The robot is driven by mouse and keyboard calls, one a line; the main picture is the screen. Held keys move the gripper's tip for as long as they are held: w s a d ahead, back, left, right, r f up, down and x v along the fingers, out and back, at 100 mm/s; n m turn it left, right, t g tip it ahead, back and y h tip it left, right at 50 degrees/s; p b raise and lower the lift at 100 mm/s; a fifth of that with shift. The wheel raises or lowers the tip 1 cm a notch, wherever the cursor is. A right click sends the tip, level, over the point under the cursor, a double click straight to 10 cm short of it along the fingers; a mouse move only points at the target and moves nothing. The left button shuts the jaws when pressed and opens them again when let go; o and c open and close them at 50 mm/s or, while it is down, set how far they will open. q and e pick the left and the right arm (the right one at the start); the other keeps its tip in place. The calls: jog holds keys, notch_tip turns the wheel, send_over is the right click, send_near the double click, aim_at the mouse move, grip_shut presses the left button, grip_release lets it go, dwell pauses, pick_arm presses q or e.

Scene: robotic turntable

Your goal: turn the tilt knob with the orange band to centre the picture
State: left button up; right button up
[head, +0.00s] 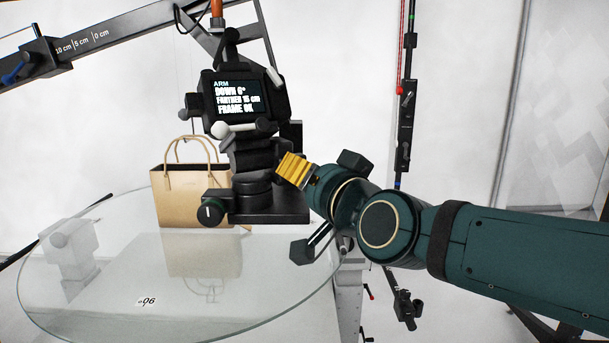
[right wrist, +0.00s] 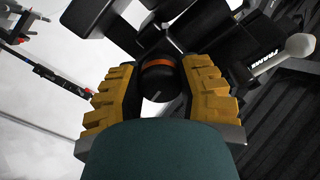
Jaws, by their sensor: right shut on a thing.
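The black tilt knob (right wrist: 160,85) with the orange band (right wrist: 156,62) is in the upper middle of the right wrist view, with a pale mark on its face. My right gripper (right wrist: 158,95) is shut on it, one yellow ridged finger on each side. In the head view my right gripper (head: 291,168) reaches the right side of the camera head, and its fingers hide the knob. The camera's screen (head: 239,97) shows white text whose lines include "DOWN 6°" and what looks like "FRAME OK". My left gripper is not in view.
A knob with a green band (head: 211,211) sits at the head's lower left. A white-tipped handle (head: 230,130) crosses below the screen. A crane arm (head: 80,45) spans the upper left.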

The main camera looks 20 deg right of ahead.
jog(key=o, duration=1.2)
jog(key=v, duration=1.2)
